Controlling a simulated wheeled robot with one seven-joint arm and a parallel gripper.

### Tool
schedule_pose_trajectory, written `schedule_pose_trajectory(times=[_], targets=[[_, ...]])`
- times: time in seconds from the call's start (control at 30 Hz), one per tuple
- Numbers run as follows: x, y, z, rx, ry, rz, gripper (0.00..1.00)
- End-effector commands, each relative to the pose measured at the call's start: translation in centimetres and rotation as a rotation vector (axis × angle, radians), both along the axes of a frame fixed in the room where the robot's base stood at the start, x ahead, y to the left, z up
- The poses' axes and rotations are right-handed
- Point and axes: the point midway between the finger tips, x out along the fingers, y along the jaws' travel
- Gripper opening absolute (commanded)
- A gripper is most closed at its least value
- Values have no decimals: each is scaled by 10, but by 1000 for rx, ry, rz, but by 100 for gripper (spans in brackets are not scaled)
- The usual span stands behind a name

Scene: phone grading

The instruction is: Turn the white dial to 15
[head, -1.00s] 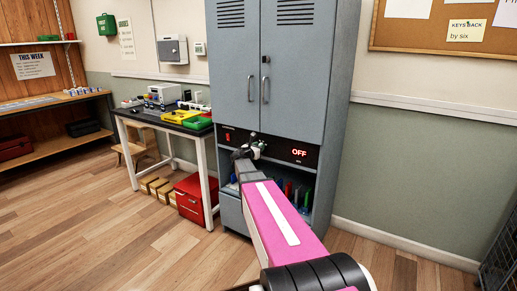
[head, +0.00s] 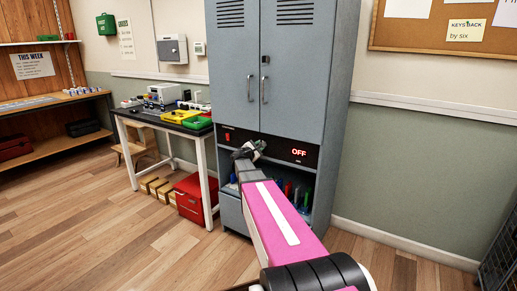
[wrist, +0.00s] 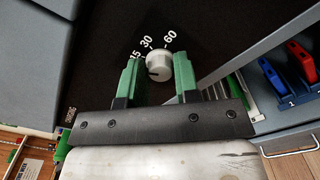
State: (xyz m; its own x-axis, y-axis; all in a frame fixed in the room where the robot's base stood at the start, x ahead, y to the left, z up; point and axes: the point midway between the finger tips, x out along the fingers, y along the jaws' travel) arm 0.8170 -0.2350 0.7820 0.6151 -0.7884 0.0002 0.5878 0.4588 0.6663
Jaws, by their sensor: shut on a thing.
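The white dial (wrist: 158,66) sits on the black control panel (wrist: 100,45), with 15, 30 and 60 printed around it. A small dark mark shows low on the left of its face, but I cannot tell for sure where it points. My gripper (wrist: 157,72) has its green fingers closed on both sides of the dial. In the head view, my gripper (head: 252,148) is at the panel on the grey cabinet (head: 285,70) and hides the dial. The red display (head: 299,153) on the panel reads OFF.
Below the panel is an open bay with colored upright items (head: 290,190). A workbench (head: 160,118) with yellow and green trays stands left of the cabinet, with a red box (head: 190,195) beneath it.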

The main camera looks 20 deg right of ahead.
Motion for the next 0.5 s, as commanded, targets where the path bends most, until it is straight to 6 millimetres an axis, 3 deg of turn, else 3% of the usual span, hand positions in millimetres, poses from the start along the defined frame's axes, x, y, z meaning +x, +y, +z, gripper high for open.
schedule_pose_trajectory(times=[0.5], targets=[[-1,0,-1,36,-45,-1,6]])
